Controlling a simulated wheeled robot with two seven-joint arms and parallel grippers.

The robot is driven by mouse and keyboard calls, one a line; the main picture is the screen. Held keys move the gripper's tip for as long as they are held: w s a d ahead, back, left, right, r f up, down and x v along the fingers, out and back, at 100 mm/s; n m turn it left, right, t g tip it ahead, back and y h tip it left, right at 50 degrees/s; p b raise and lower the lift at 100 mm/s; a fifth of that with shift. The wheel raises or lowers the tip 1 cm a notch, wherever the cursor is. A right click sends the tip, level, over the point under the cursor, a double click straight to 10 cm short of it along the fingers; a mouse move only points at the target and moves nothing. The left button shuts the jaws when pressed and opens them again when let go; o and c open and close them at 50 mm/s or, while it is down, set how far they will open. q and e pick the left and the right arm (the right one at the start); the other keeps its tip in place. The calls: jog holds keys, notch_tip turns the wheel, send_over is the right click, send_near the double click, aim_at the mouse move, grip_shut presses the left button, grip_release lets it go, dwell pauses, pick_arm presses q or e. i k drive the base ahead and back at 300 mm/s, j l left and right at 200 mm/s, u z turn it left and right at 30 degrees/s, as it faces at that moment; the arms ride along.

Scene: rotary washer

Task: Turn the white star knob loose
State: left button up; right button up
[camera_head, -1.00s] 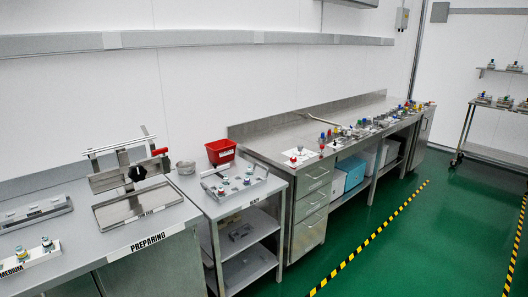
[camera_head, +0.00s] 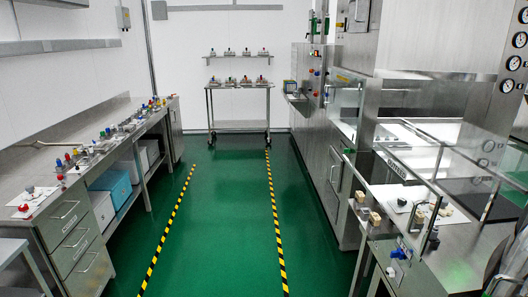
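I cannot make out a white star knob for certain in the head view. Neither of my grippers is in view.
A green aisle (camera_head: 225,200) between yellow-black floor stripes is clear. A steel bench (camera_head: 60,150) with coloured fittings runs along the left. A wheeled rack (camera_head: 238,125) stands at the far end. Clear panels (camera_head: 415,150) rise over the right bench.

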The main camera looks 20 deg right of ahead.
aim_at(390, 272)
jog(key=i+l+z, duration=0.1)
jog(key=z, duration=1.95)
jog(key=i+j, duration=0.1)
jog(key=j, duration=0.25)
